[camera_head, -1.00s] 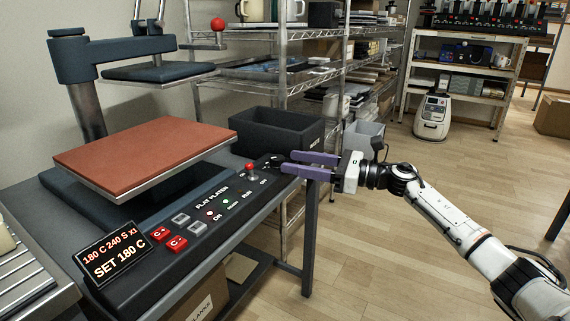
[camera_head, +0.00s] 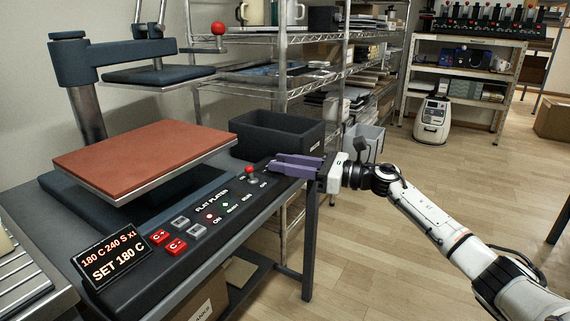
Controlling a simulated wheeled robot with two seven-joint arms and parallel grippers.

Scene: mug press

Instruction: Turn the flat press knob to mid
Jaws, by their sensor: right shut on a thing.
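The flat press (camera_head: 135,160) stands on a bench at the left, with a red platen and a black control panel along its front. The panel (camera_head: 215,217) carries red and grey buttons, small lights and a red-topped switch (camera_head: 252,170). The knob is at the panel's far right end, largely hidden by my right gripper's fingers. My right gripper (camera_head: 276,163) has purple fingers, reaches in from the right and is shut on the knob. A display (camera_head: 112,258) reads "180 C 240 S x1" and "SET 180 C". My left gripper is not in view.
A dark open bin (camera_head: 277,135) stands just behind the knob end of the panel. Wire shelving (camera_head: 283,90) rises behind it. A red ball-ended handle (camera_head: 218,27) hangs above the press.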

